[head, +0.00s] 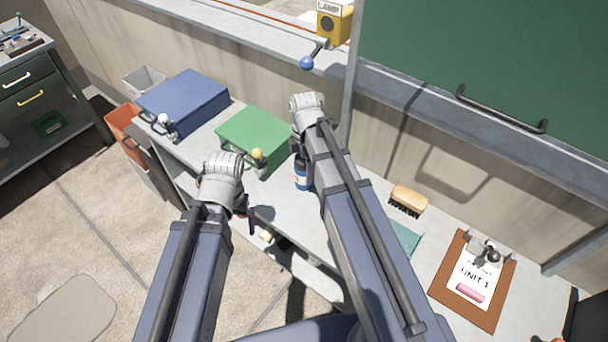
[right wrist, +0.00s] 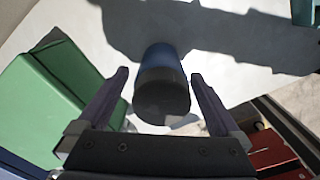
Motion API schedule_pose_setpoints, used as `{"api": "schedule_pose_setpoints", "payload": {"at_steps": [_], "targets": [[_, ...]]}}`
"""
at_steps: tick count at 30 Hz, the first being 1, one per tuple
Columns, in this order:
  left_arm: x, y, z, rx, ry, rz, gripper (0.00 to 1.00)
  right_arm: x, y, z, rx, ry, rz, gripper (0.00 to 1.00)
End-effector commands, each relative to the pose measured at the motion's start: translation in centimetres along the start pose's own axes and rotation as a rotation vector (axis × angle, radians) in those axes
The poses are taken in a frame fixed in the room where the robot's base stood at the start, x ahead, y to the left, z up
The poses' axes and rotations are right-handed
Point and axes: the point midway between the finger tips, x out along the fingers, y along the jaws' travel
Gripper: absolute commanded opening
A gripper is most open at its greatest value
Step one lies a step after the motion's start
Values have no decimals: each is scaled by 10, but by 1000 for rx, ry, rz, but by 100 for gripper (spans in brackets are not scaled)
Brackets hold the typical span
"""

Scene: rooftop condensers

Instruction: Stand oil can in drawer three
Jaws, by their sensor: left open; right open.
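In the right wrist view the can (right wrist: 162,82) is between the two fingers of my right gripper (right wrist: 160,100). The fingers are open, with a visible gap on each side of it. In the head view my right gripper (head: 299,150) is mostly hidden by its arm. My left gripper (head: 250,216) is open and empty by the bench's front edge.
A green case (head: 262,132) and a blue case (head: 185,98) stand left of the can. A brush (head: 409,199) and a clipboard (head: 474,280) lie to the right. In the right wrist view something red (right wrist: 278,155) sits at lower right.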

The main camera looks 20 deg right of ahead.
Motion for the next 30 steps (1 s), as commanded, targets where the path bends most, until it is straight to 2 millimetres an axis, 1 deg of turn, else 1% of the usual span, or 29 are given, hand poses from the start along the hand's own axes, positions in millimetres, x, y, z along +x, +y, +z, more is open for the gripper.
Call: {"api": "schedule_pose_setpoints", "payload": {"at_steps": [1,3,6,15,30], "targets": [[14,1,-1,0,0,0,100,14,-2,-1,0,0,0,100],[22,2,-1,0,0,0,100,22,-2,-1,0,0,0,100],[31,3,-2,0,0,0,100,31,-2,-1,0,0,0,100],[30,3,-2,0,0,0,100,30,-1,-1,0,0,0,100],[30,3,-2,0,0,0,100,30,-1,-1,0,0,0,44]]}}
